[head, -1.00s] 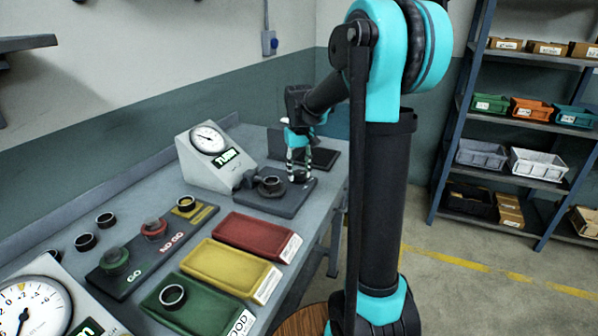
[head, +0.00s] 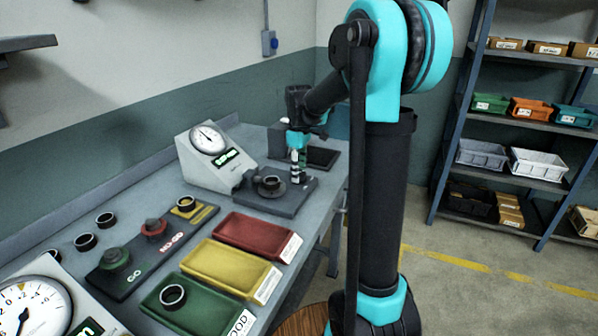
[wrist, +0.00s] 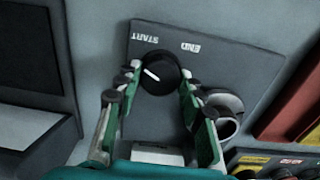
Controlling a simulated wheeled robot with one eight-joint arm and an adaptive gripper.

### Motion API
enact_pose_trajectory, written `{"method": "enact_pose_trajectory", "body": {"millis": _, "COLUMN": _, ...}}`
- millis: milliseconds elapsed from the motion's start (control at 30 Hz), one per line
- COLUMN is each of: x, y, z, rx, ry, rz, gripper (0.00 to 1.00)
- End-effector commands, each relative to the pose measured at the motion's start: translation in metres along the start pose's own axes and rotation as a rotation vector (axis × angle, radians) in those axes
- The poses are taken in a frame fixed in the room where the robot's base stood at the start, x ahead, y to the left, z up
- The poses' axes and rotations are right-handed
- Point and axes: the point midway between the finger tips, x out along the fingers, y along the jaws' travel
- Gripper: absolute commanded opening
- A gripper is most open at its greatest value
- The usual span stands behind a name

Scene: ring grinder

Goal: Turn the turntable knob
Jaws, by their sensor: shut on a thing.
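The turntable knob (wrist: 160,73) is round and black with a white pointer line, set in a dark grey base plate (wrist: 212,65) with START and END printed beside it. The pointer leans toward the START side in the wrist view. My gripper (wrist: 160,78) has one finger on each side of the knob and is shut on it. In the head view my gripper (head: 298,178) reaches down onto the right end of the base plate, and the knob there is hidden by the fingers. A dark ring (head: 270,184) sits on the turntable left of my gripper; it also shows in the wrist view (wrist: 226,126).
A gauge box (head: 213,155) with a dial and green display stands behind the plate. Red (head: 256,236), yellow (head: 228,268) and green (head: 190,312) trays lie nearer the front. Shelving stands at right.

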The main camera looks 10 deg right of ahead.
Motion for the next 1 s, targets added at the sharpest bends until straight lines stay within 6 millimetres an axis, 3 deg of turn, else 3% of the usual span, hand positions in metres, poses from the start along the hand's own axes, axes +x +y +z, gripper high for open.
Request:
{"method": "enact_pose_trajectory", "body": {"millis": 567, "x": -0.0003, "y": 0.0004, "z": -0.0001, "rx": -0.034, "ry": 0.0, "rz": 0.001, "gripper": 0.1}}
{"method": "enact_pose_trajectory", "body": {"millis": 600, "x": -0.0003, "y": 0.0004, "z": -0.0001, "rx": -0.034, "ry": 0.0, "rz": 0.001, "gripper": 0.41}}
{"method": "enact_pose_trajectory", "body": {"millis": 700, "x": -0.0002, "y": 0.0003, "z": -0.0001, "rx": -0.034, "ry": 0.0, "rz": 0.001, "gripper": 0.54}}
{"method": "enact_pose_trajectory", "body": {"millis": 767, "x": -0.0002, "y": 0.0003, "z": -0.0001, "rx": -0.033, "ry": 0.0, "rz": 0.001, "gripper": 0.6}}
{"method": "enact_pose_trajectory", "body": {"millis": 1000, "x": -0.0002, "y": 0.0001, "z": 0.0, "rx": -0.033, "ry": 0.0, "rz": 0.0, "gripper": 0.6}}
